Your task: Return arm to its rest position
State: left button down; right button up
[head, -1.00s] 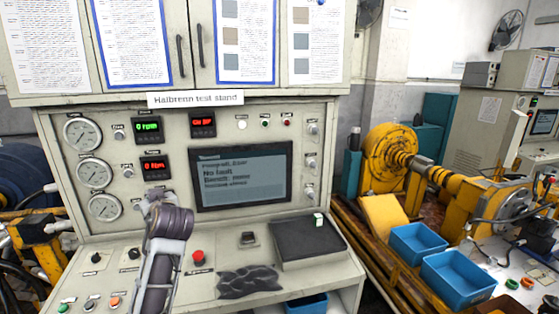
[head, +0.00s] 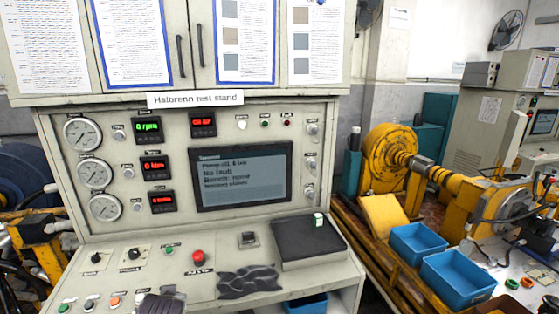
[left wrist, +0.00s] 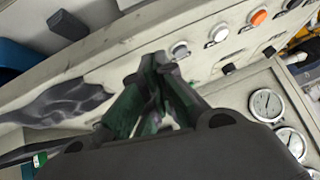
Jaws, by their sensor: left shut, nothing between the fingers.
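My left arm shows only as a dark link at the bottom edge of the head view, low in front of the console desk (head: 210,262). My left gripper (left wrist: 158,62) is in the left wrist view, with its fingers together and nothing between them. Behind it are the console's buttons, among them an orange one (left wrist: 258,17) and a white one (left wrist: 219,33). The gripper appears apart from the console, though the exact gap is hard to tell. My right gripper is not in view.
The test stand's screen (head: 241,176) reads "No fault". A red button (head: 198,257), a dark crumpled cloth (head: 248,282) and a black box (head: 308,242) are on the desk. Blue bins (head: 457,278) and yellow machinery (head: 390,160) stand to the right.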

pick_arm(q)
jog(key=s+d+f+m+g+h, duration=0.2)
jog(key=s+d+f, duration=0.25)
jog(key=s, duration=0.55)
jog(key=s+d+f+m+g+h, duration=0.25)
jog(key=s+f, duration=0.35)
jog(key=s, duration=0.3)
notch_tip(320, 180, down, 40)
jog(key=s+a+r+g+b, duration=0.1)
jog(key=s+b, duration=0.2)
jog(key=b, duration=0.2)
jog(key=s+a+f+b, duration=0.2)
jog(key=s+f, duration=0.8)
jog(key=f, duration=0.2)
jog(key=s+a+f+g+b, duration=0.1)
jog(key=s+a+f+b, duration=0.2)
jog(key=s+f, duration=0.8)
jog(key=shift+a+f+y, duration=0.25)
jog(key=shift+f+y, duration=0.1)
jog(key=shift+f, duration=0.35)
jog(key=shift+g, duration=0.25)
jog(key=shift+s, duration=0.15)
